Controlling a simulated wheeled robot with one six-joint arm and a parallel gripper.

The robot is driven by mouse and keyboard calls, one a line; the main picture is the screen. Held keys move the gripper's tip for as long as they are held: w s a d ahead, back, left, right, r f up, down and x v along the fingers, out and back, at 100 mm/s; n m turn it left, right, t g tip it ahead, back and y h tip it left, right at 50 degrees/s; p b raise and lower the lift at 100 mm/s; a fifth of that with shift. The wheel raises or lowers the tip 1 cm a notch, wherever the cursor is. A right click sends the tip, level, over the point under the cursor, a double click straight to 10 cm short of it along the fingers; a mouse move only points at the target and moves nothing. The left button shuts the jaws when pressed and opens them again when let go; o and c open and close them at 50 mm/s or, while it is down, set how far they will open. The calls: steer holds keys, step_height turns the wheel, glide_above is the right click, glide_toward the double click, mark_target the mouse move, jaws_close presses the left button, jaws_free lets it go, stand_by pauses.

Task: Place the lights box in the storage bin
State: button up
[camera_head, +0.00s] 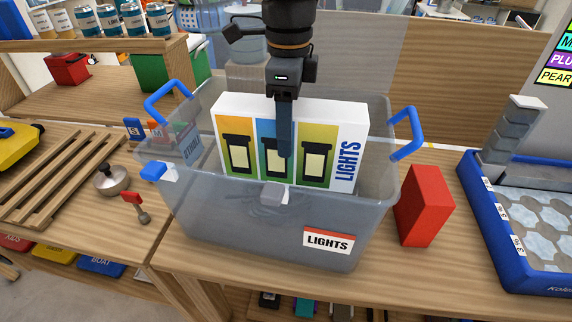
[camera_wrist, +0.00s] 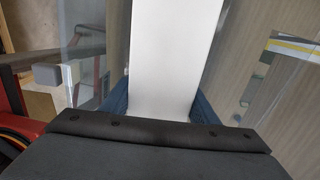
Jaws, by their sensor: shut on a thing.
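The lights box (camera_head: 289,111) is white with orange, blue and yellow panels and the word LIGHTS on its side. It stands upright inside the clear storage bin (camera_head: 274,231), its upper part above the front rim. The bin has blue handles and a LIGHTS label. My gripper (camera_head: 284,150) points down over the box, one finger in front of its face. In the wrist view, the white top of the box (camera_wrist: 176,60) lies between the two blue fingers of my gripper (camera_wrist: 160,104), which is shut on it. Whether the box touches the bin floor is unclear.
A red block (camera_head: 424,206) stands close to the right of the bin. A blue tray (camera_head: 498,240) is further right. A small pot (camera_head: 113,180), a red-handled tool (camera_head: 135,204) and a wooden rack (camera_head: 50,170) are at the left.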

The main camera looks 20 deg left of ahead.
steer(key=shift+f+p, duration=0.6)
steer(key=shift+f, duration=2.9)
steer(key=o, duration=1.3)
steer(key=shift+f, duration=0.15)
steer(key=shift+o, duration=0.2)
step_height(320, 180, up, 12)
steer(key=shift+r+b, duration=0.15)
steer(key=shift+b, duration=1.05)
